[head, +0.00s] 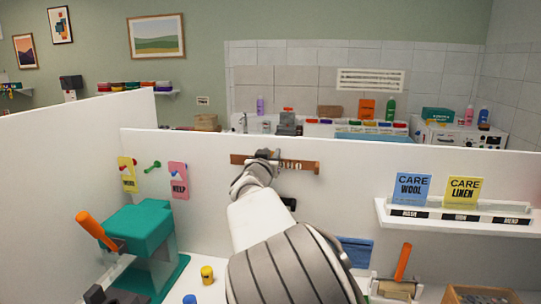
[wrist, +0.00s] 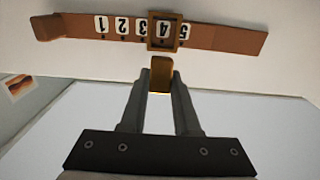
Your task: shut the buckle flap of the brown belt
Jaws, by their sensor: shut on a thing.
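The brown belt (wrist: 225,37) runs across the upper wrist view, with white number tags 1 to 5 along it. In the head view the belt (head: 240,159) lies along the white partition, partly hidden by my arm. A brass buckle frame (wrist: 178,33) surrounds the tag 4. The brass buckle flap (wrist: 161,66) is just below the frame in the wrist view, out from the belt and not over the 4. My gripper (wrist: 160,78) is shut on this flap, one finger on each side. The head view hides the fingers behind my arm.
A teal device (head: 140,232) with an orange handle stands below. A white shelf (head: 440,218) with care cards is at right.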

